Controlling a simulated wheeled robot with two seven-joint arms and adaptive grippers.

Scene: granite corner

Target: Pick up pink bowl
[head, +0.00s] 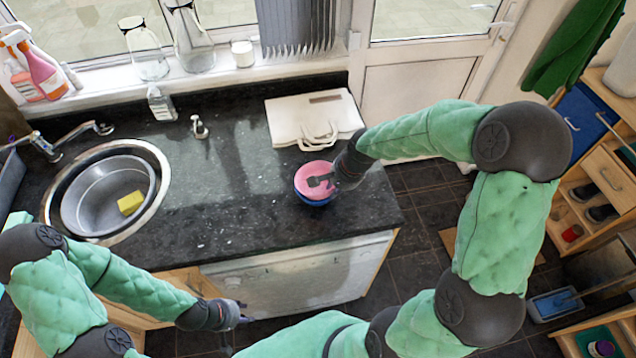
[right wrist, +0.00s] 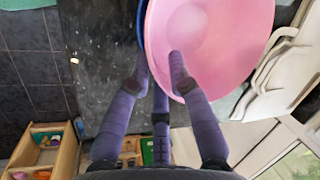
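The pink bowl (head: 313,170) sits in or on a blue bowl (head: 318,202) near the front edge of the dark counter. My right gripper (head: 318,182) is over the pink bowl from the right, fingers spread. In the right wrist view the pink bowl (right wrist: 225,45) fills the upper right, and the blue bowl's rim (right wrist: 141,25) shows at its left. One finger of my right gripper (right wrist: 162,65) is over the pink bowl's inside, the others at its rim side. My left gripper (head: 243,312) is empty below the counter front, its fingers apart.
A sink (head: 108,190) with a yellow sponge (head: 130,203) is on the left. A white board or case (head: 312,115) lies behind the bowls. A soap bottle (head: 161,104) stands at the back. The counter between sink and bowls is clear. Wooden shelves (head: 585,205) stand at right.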

